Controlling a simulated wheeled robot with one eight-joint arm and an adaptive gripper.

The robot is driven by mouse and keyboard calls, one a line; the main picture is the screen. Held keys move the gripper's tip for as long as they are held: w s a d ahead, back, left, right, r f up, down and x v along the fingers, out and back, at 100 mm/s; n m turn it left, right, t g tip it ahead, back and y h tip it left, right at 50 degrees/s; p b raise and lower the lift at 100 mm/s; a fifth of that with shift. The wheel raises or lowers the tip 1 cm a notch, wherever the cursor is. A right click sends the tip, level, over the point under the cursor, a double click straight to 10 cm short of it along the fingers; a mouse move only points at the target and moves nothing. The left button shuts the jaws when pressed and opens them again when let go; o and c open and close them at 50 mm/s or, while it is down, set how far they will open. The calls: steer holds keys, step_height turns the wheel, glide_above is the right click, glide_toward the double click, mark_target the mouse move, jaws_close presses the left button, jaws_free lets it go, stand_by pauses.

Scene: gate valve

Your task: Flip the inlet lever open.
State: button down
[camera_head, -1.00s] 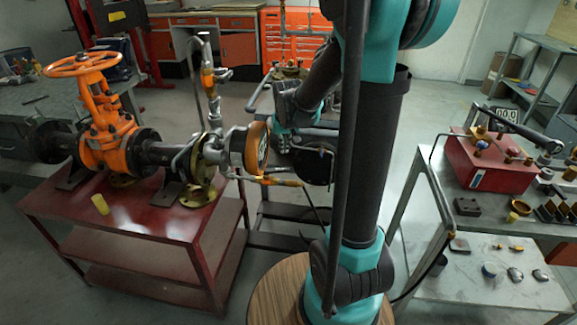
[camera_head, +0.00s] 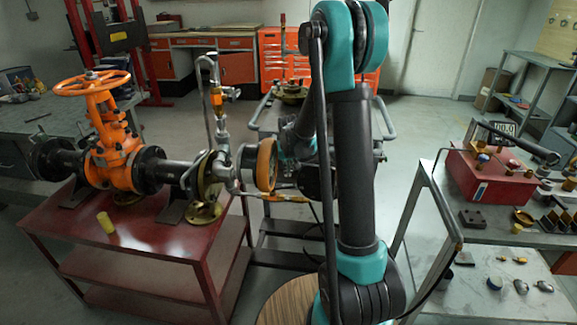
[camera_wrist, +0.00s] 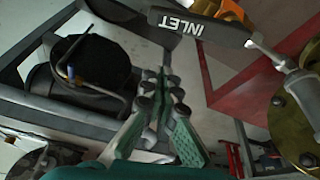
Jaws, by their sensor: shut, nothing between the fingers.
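The inlet lever (camera_wrist: 200,25) is a dark grey handle with white INLET lettering. It lies across the top of the wrist view. A light grey fitting (camera_wrist: 298,85) with a thin stem is at its right end. My gripper (camera_wrist: 161,82) points up toward the lever from below in that picture. Its fingers are together with nothing between them, and a gap shows between the tips and the lever. In the head view my own arm hides the gripper, and I cannot pick out the lever there.
An orange gate valve (camera_head: 118,150) with a handwheel stands on a red table (camera_head: 165,235) at left. Its pipe ends in flanges and an upright fitting (camera_head: 217,100). A dark cylinder (camera_wrist: 85,70) with a bent handle is left of my fingers. A grey bench (camera_head: 520,270) holds a red box (camera_head: 490,178).

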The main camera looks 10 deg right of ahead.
mark_target(290, 185)
steer(key=shift+s+a+f, duration=0.1)
steer(key=shift+s+f, duration=0.15)
steer(key=shift+s, duration=0.35)
steer(key=shift+s+d+f, duration=0.1)
steer(key=shift+s+f, duration=0.1)
steer(key=shift+s, duration=0.4)
steer(key=shift+s+a+f, duration=0.1)
steer(key=shift+s+f, duration=0.15)
steer(key=shift+s, duration=0.35)
steer(key=shift+s, duration=0.1)
steer(key=shift+s, duration=0.9)
